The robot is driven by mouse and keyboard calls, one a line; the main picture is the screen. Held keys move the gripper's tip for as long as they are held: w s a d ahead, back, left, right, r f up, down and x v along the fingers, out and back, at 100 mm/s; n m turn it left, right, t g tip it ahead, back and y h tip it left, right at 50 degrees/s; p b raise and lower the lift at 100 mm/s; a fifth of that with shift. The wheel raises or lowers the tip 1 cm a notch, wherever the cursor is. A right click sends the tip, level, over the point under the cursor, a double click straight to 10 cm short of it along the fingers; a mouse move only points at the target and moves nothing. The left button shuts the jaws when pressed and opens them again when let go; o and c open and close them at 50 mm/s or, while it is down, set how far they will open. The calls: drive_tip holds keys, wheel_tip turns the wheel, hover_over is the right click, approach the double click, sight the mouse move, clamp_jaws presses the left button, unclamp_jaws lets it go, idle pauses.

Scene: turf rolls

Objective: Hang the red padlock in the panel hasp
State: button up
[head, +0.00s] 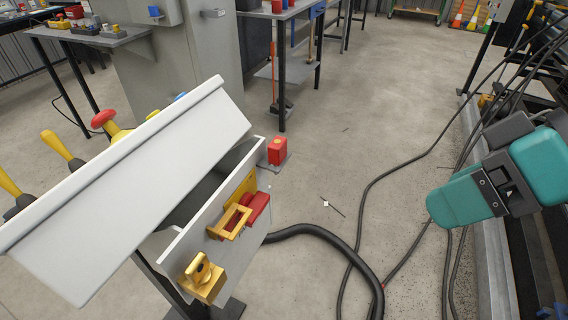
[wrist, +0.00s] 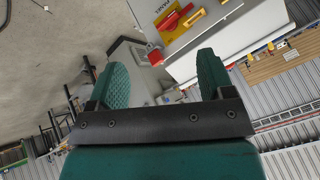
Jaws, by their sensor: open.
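My gripper (head: 446,204) is teal, open and empty, held in the air right of the panel box (head: 172,246). In the wrist view its two fingers (wrist: 162,64) stand wide apart. A red block (head: 277,150), the likely padlock, sits on a small grey ledge at the box's far right corner; its shackle cannot be made out. In the wrist view the red block (wrist: 155,57) shows between the fingers, farther off and untouched. A brass-coloured loop, likely the hasp (head: 230,222), sticks out from the box front, beside a red part (head: 258,206) on a yellow plate.
A brass fitting with a ring (head: 203,282) is on the box front's near end. A pale sloping lid (head: 125,180) covers much of the box. Levers and a red knob (head: 103,118) stand behind it. Black cables (head: 365,215) lie on the floor between box and gripper.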

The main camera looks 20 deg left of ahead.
drive_tip(key=w+a+f+n+y+b, duration=0.5)
drive_tip(key=w+a+f+y+b, duration=0.1)
drive_tip(key=w+a+f+b, duration=0.3)
drive_tip(key=n+t+y, duration=0.1)
drive_tip(key=y, duration=0.4)
approach(283, 147)
drive_tip(key=a, duration=0.2)
drive_tip(key=a+p, duration=0.1)
drive_tip(key=a, duration=0.1)
drive_tip(key=a+p, duration=0.1)
drive_tip(key=a, duration=0.1)
drive_tip(key=shift+w+a+r, duration=0.1)
drive_tip(key=shift+w+r, duration=0.1)
drive_tip(key=shift+w, duration=0.2)
drive_tip(key=a+p, duration=0.1)
drive_tip(key=a, duration=0.4)
drive_tip(key=shift+a+f+p, duration=0.1)
drive_tip(key=shift+p, duration=0.2)
drive_tip(key=shift+c, duration=0.4)
drive_tip(key=c, duration=1)
